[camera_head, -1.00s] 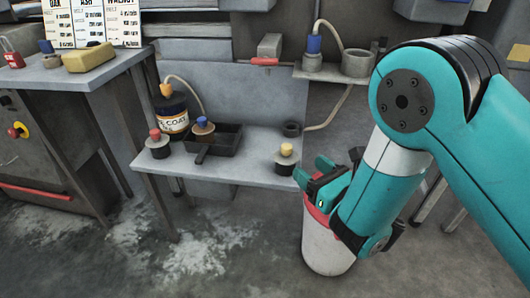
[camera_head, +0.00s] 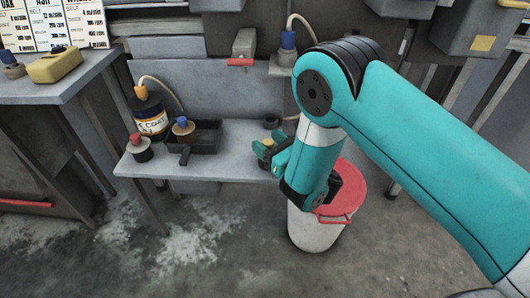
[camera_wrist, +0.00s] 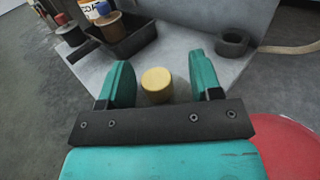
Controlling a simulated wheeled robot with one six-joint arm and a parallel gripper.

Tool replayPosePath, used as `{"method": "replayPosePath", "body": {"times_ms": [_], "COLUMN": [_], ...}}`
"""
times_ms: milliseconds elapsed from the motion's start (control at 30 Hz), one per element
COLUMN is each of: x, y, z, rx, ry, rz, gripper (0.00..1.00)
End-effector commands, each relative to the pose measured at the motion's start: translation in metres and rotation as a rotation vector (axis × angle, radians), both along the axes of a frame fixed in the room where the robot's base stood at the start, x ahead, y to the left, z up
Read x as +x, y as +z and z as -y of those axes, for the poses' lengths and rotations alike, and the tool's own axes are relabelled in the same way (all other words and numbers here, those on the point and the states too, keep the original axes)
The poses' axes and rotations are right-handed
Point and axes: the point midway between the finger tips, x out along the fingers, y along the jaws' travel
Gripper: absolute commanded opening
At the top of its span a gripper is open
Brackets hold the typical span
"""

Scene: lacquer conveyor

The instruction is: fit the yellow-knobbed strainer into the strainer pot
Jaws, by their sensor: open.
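The yellow-knobbed strainer shows in the wrist view as a round yellow knob (camera_wrist: 156,85) between my fingers, with a gap on each side. Its body is hidden below the knob, and my gripper hides it in the head view. My gripper (camera_wrist: 160,76) is open; in the head view it (camera_head: 265,150) is over the bench's right end. A small dark, round, open pot (camera_wrist: 232,42), apparently the strainer pot, stands just beyond and to the right of the knob, with a pale hose beside it. It also shows in the head view (camera_head: 271,122), behind my gripper.
On the grey bench (camera_head: 225,168) stand a red-knobbed piece (camera_head: 138,147), a dark tray (camera_head: 205,138), a blue-knobbed piece (camera_head: 183,127) and a labelled jar (camera_head: 151,117). A white bin with a red lid (camera_head: 352,185) stands on the floor close to my arm.

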Motion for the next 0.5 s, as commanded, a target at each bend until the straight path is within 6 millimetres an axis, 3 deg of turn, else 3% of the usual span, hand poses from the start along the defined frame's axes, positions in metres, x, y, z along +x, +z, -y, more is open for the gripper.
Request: {"method": "replayPosePath", "body": {"times_ms": [33, 233, 500], "x": [-0.0006, -0.0006, -0.0001], "y": [-0.0002, -0.0002, 0.0006], "z": [-0.0017, -0.0017, 0.0001], "rx": [0.0, 0.001, 0.0], "ry": [0.003, 0.003, 0.0], "rz": [0.0, -0.001, 0.0], "gripper": [0.52, 0.06, 0.04]}}
